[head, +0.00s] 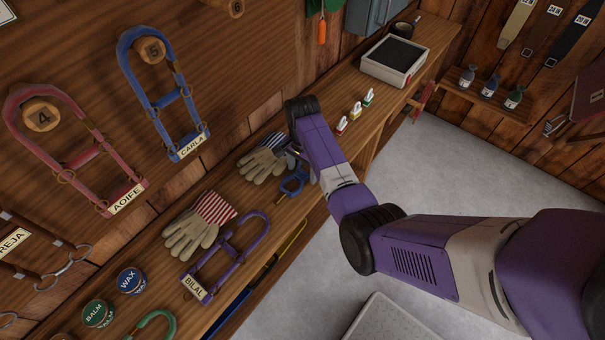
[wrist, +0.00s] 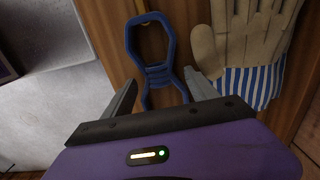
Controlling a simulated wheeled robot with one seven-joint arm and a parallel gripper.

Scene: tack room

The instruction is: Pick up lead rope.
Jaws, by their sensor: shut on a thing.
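A blue lead rope (head: 292,184), bundled into a figure-eight with a wrapped middle, is by the front edge of the wooden bench. In the wrist view the rope (wrist: 158,74) has its wrapped middle between my two fingers, with one loop beyond the fingertips. My gripper (wrist: 161,80) is shut on this wrapped middle. In the head view my gripper (head: 299,157) is over the bench, partly hidden by my arm. I cannot tell whether the rope is lifted clear of the bench.
A blue-striped glove (head: 262,163) lies close beside the rope; it also shows in the wrist view (wrist: 240,45). A red-striped glove (head: 200,225) and purple halter (head: 228,256) lie nearer. Small clips (head: 355,111) and a tray (head: 394,62) are farther along the bench (head: 335,98).

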